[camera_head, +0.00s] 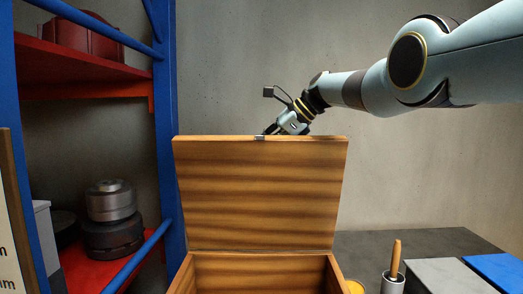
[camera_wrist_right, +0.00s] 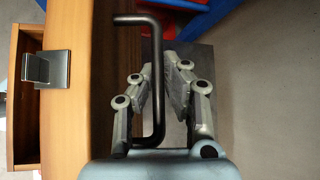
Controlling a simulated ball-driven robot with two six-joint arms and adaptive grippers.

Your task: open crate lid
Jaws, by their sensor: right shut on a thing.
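The wooden crate (camera_head: 258,260) stands at the bottom centre of the head view, only its upper part in frame. Its lid (camera_head: 255,190) is raised, nearly upright, with its inner face toward me. A small metal clasp (camera_head: 260,138) is at the middle of the lid's top edge; it also shows in the right wrist view (camera_wrist_right: 48,68). My right gripper (camera_head: 272,129) is behind the lid's top edge, its fingertips partly hidden. In the right wrist view its fingers (camera_wrist_right: 163,82) are shut on the dark bent handle (camera_wrist_right: 158,110) on the lid's outer face. My left gripper is out of view.
A blue-framed shelf (camera_head: 165,100) with red boards stands close to the left, holding metal parts (camera_head: 110,200). At the right, a dark table (camera_head: 410,243) carries a wooden-handled tool in a holder (camera_head: 393,270), a grey panel (camera_head: 445,275) and a blue panel (camera_head: 500,268).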

